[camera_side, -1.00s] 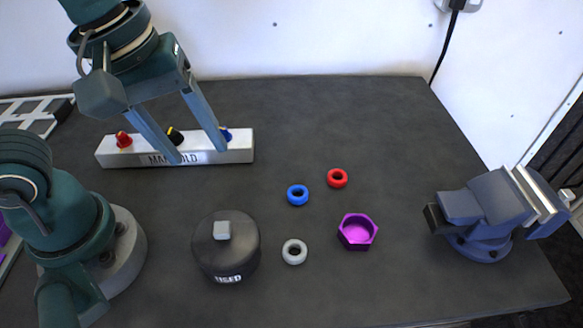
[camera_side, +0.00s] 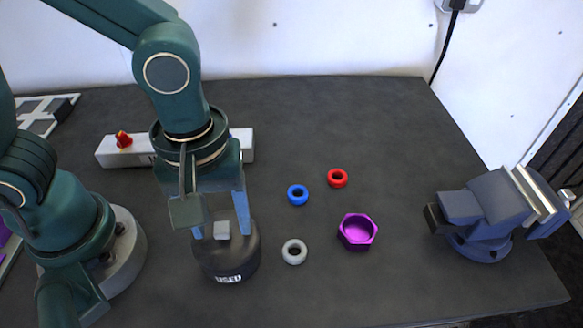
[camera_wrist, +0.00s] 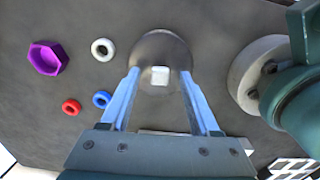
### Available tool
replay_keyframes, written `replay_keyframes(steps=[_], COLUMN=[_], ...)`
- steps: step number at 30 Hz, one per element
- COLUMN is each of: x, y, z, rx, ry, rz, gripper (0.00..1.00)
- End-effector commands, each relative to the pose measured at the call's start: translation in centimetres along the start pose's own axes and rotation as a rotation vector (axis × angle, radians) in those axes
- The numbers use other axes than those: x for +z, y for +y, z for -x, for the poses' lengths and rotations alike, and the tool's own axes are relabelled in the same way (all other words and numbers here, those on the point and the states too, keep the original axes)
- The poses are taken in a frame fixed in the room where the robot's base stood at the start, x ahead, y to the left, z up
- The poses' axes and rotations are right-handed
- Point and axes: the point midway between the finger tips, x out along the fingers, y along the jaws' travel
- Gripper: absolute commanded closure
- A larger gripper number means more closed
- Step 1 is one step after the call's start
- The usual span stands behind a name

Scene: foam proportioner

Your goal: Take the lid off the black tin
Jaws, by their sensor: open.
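The black tin (camera_side: 228,268), marked "USED", stands upright on the dark table with its lid (camera_side: 243,238) on. A light grey square knob (camera_side: 222,230) tops the lid. My gripper (camera_side: 221,232) is open above the tin, with one blue finger on each side of the knob in the side view. In the wrist view, the knob (camera_wrist: 160,76) and lid (camera_wrist: 160,47) lie ahead of and between the open fingers (camera_wrist: 160,78). Whether the fingers touch the lid cannot be told.
A white ring (camera_side: 294,251), a blue ring (camera_side: 297,195), a red ring (camera_side: 337,178) and a purple hex nut (camera_side: 357,232) lie right of the tin. The manifold block (camera_side: 112,156) is behind my arm. A vise (camera_side: 487,215) stands far right. The table's back middle is clear.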

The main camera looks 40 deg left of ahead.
Motion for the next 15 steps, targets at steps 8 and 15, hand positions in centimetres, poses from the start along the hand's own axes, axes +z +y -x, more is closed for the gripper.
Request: replay_keyframes(steps=[8,15], x=[-0.01,-0.01], y=[0.00,0.01], z=[-0.07,-0.05], rx=[0.000,0.001], ry=[0.000,0.000], rz=[0.000,0.000], gripper=[0.49,1.00])
